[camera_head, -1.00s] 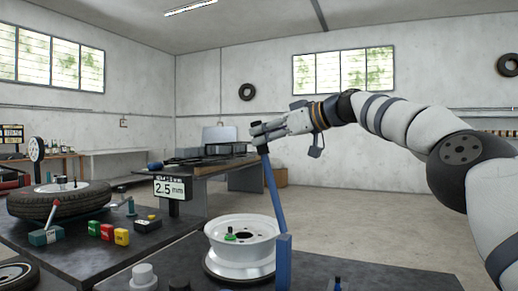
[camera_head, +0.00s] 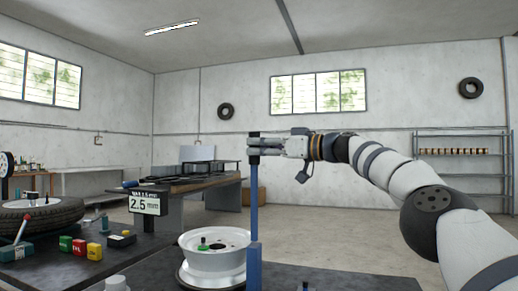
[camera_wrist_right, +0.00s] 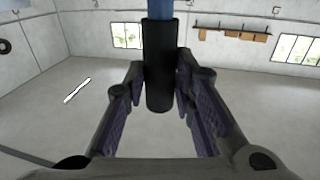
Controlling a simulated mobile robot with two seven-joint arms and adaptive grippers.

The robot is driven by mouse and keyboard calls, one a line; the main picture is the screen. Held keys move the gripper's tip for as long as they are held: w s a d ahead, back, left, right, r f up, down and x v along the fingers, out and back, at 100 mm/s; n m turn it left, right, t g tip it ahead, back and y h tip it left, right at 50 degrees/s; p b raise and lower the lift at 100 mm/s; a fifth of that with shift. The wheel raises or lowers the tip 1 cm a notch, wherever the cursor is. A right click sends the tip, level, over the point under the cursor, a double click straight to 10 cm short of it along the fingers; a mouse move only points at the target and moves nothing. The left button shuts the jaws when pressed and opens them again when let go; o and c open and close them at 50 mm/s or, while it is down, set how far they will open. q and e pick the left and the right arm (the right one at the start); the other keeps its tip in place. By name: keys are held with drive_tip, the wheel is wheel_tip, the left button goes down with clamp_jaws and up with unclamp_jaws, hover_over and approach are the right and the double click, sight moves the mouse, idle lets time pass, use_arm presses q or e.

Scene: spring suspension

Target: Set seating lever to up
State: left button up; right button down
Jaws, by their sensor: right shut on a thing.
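The seating lever (camera_head: 254,205) is a blue bar that stands upright in the head view, rising from a blue post (camera_head: 254,266) beside the white wheel rim. Its black grip (camera_wrist_right: 160,65) shows in the right wrist view between the two fingers. My right gripper (camera_head: 254,146) is at the lever's top end, shut on the grip. In the wrist view my right gripper (camera_wrist_right: 160,95) has a finger on each side of the grip. My left gripper is in neither view.
A white wheel rim (camera_head: 215,258) with a green piece sits left of the post. A sign reading 2.5 mm (camera_head: 149,204), coloured blocks (camera_head: 80,246) and a tire (camera_head: 40,216) are farther left. A workbench (camera_head: 190,190) stands behind. Air around the lever's upper part is clear.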

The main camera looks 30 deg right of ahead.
drive_tip(key=c, duration=1.3)
unclamp_jaws()
drive_tip(key=shift+s+d, duration=0.15)
drive_tip(key=shift+c, duration=0.2)
drive_tip(key=v, duration=1.2)
